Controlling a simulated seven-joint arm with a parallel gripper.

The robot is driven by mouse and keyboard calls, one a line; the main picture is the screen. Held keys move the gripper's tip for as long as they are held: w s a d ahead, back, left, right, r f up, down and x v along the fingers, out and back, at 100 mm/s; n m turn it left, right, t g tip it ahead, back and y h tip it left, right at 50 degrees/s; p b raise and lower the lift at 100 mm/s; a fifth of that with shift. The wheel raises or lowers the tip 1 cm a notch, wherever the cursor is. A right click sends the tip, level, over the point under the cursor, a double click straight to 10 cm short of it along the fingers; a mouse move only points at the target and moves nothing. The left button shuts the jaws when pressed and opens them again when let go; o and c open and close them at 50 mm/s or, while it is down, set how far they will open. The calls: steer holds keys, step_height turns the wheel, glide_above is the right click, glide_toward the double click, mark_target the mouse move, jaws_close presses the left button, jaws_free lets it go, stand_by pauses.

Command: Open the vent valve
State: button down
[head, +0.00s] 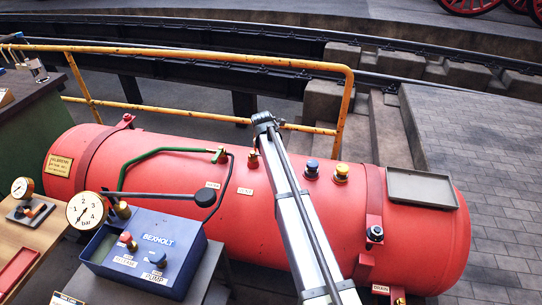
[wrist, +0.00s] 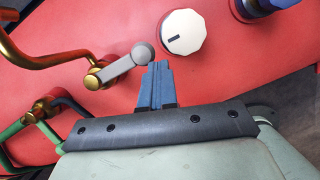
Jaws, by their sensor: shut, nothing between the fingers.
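In the wrist view my gripper (wrist: 158,66) is shut and empty. Its fingertips are just right of the end of a grey lever (wrist: 122,66) on a brass fitting, and below a white round knob (wrist: 183,32) with a dark mark. I cannot tell whether the fingers touch the lever. In the head view a small red and brass valve (head: 253,161) stands on top of the red tank (head: 155,225), just left of my arm. The small labels below it are too blurred to read surely, so I cannot tell which fitting is the vent valve. My arm hides my gripper there.
A green pipe (head: 150,154) runs along the tank. Blue (head: 312,168) and yellow (head: 342,172) knobs and a grey tray (head: 422,187) are on top. A blue pump box (head: 145,250) with a gauge (head: 87,210) stands in front. A yellow rail (head: 215,58) runs behind.

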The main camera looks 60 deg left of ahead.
steer(key=s+d+r, duration=0.3)
steer(key=d+r, duration=0.2)
steer(key=r, duration=0.5)
steer(key=shift+s+d+r, duration=0.2)
steer(key=shift+s+d, duration=0.15)
steer(key=shift+s, duration=0.05)
stand_by(0.4)
